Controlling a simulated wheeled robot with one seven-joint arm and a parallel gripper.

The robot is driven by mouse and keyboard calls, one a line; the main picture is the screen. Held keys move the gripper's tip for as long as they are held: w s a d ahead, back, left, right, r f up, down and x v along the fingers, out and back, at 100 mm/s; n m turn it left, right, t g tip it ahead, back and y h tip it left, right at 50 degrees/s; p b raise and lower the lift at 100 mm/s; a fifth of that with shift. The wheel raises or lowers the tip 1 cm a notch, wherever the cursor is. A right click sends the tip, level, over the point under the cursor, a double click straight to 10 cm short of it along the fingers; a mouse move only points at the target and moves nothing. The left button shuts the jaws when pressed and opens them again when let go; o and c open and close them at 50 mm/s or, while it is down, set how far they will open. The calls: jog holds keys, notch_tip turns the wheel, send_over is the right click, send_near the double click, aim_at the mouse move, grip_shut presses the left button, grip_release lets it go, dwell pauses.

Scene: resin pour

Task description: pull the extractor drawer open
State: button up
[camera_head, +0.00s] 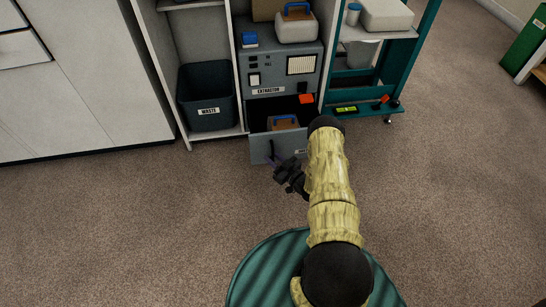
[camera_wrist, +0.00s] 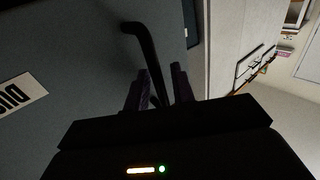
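The grey extractor drawer (camera_head: 262,148) stands well out from the cabinet in the head view, under the extractor unit with its "EXTRACTOR" label. Its front also fills the left of the wrist view (camera_wrist: 75,60). A dark bar handle (camera_wrist: 143,45) stands off this front. My gripper (camera_head: 277,162) is at the drawer front, low above the floor. In the wrist view its two fingers (camera_wrist: 160,88) lie on either side of the handle, close against it, and appear shut on it. The handle's lower end is hidden behind my gripper body.
A dark waste bin (camera_head: 208,95) stands in the bay to the left. A teal cart (camera_head: 408,75) stands to the right. The carpet (camera_head: 150,225) in front is clear.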

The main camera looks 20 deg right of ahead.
jog(key=p+v, duration=0.6)
jog(key=v, duration=1.1)
